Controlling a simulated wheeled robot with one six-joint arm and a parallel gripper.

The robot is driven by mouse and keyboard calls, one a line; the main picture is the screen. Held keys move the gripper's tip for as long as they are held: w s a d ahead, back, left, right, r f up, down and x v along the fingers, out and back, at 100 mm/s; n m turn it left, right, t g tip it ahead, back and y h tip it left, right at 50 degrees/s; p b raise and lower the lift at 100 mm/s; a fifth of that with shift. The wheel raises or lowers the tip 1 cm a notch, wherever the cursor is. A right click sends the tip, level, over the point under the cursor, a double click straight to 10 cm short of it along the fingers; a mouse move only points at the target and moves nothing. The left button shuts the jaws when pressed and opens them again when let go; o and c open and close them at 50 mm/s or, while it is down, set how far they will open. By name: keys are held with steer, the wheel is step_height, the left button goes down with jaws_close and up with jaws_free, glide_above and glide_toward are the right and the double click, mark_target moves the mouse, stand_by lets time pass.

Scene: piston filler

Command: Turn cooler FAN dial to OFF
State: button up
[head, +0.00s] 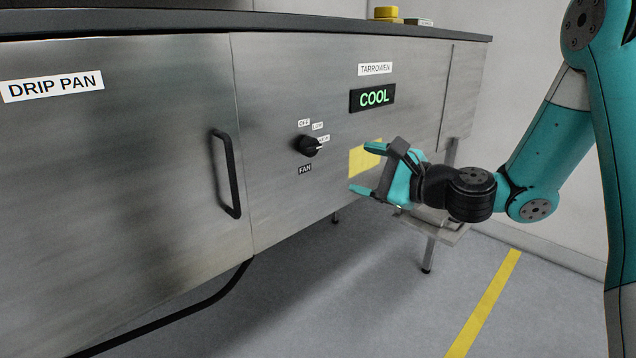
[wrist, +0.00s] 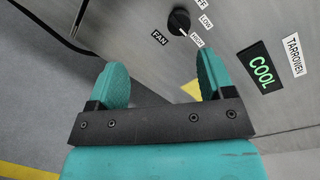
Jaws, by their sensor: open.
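The black FAN dial (head: 309,146) sits on the steel front panel in the head view, with OFF, LOW and HIGH labels around its upper right and a FAN label below. Its white pointer mark faces right, toward the HIGH label. The dial also shows at the top of the wrist view (wrist: 179,21), beyond my fingertips. My gripper (head: 372,169) is open and empty, to the right of the dial and a little below it, apart from it. Both teal fingers (wrist: 161,80) are spread in the wrist view with nothing between them.
A lit green COOL display (head: 373,97) is above and right of the dial. A yellow sticker (head: 362,157) on the panel is partly behind my gripper. A black door handle (head: 226,174) sticks out left of the dial. A small shelf (head: 440,228) is below my gripper.

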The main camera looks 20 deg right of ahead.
steer(key=w+d+f+m+t+h, duration=0.1)
steer(key=d+f+m+t+h, duration=0.1)
steer(key=d+m, duration=0.1)
steer(key=p, duration=1.3)
glide_toward(313, 148)
steer(key=x, duration=0.7)
steer(key=shift+w+a+r, duration=0.1)
steer(key=shift+w+r, duration=0.05)
steer(key=shift+w, duration=0.15)
steer(key=shift+w+a, duration=0.2)
steer(key=shift+w, duration=0.2)
steer(key=shift+b, duration=0.3)
steer(key=c, duration=0.9)
